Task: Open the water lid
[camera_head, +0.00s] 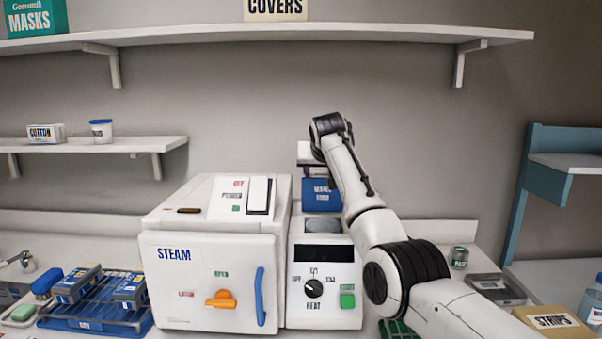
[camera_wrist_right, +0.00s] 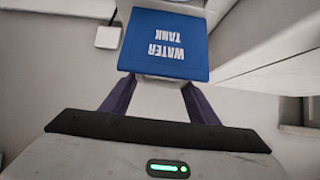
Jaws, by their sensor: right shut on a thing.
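The water lid is a blue panel marked "WATER TANK" (camera_head: 322,194). In the head view it stands tilted up at the back of the white machine, above a grey-blue recess (camera_head: 323,225) in its top. In the right wrist view the lid (camera_wrist_right: 165,44) lies at my fingertips, its label upside down. My right gripper (camera_wrist_right: 158,82) is shut on the lid, with one dark finger at each side near its edge. My left gripper is in neither view.
The white steam unit (camera_head: 207,280) has an orange knob and blue handle. The heat dial (camera_head: 313,288) and green button (camera_head: 347,300) are on the machine's front. A blue rack (camera_head: 95,312) stands left. A shelf (camera_head: 270,33) runs above; a small jar (camera_head: 459,257) stands right.

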